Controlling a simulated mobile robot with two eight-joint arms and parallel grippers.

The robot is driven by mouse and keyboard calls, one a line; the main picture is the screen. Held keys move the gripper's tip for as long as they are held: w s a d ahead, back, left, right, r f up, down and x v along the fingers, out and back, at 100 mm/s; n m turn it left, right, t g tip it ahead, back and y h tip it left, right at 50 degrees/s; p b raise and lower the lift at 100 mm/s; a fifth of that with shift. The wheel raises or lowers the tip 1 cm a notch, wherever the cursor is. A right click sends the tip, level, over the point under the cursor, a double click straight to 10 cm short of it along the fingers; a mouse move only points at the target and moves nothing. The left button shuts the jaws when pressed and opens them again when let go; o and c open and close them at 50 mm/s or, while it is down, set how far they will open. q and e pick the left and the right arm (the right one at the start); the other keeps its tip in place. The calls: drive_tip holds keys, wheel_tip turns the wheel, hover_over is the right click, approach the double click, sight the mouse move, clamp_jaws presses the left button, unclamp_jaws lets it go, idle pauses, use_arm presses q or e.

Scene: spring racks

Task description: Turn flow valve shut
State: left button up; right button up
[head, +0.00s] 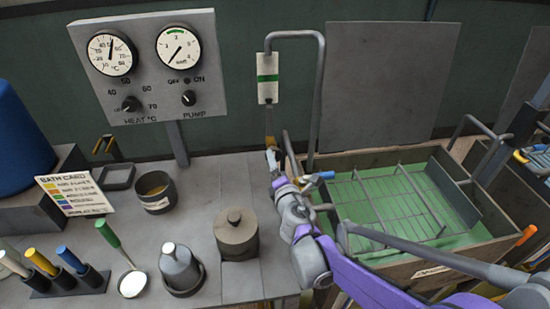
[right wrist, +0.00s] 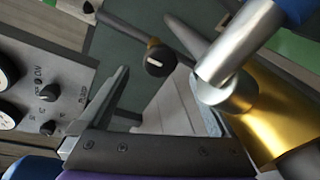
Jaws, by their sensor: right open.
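The valve shows in the right wrist view as a gold body (right wrist: 275,115) with a silver stem (right wrist: 238,48) and a blue handle end at the top right corner. In the head view its blue handle (head: 327,175) sits low beside the grey bent pipe (head: 318,90), partly hidden by my arm. My right gripper (head: 272,155) is open beside the pipe; its fingers also show in the right wrist view (right wrist: 160,105). The valve is just right of the right-hand finger; I cannot tell whether they touch. Nothing is held between the fingers. My left gripper is out of view.
The gauge panel (head: 150,75) stands at the back left. A wooden-sided tank (head: 405,150) with a wire rack is at right. Pots, including a lidded one (head: 236,228), stand on the bench.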

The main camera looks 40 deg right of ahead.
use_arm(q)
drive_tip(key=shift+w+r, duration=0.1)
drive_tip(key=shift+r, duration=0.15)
use_arm(e)
drive_tip(key=v, duration=0.3)
drive_tip(key=shift+s+a, duration=0.15)
drive_tip(key=shift+s, duration=0.05)
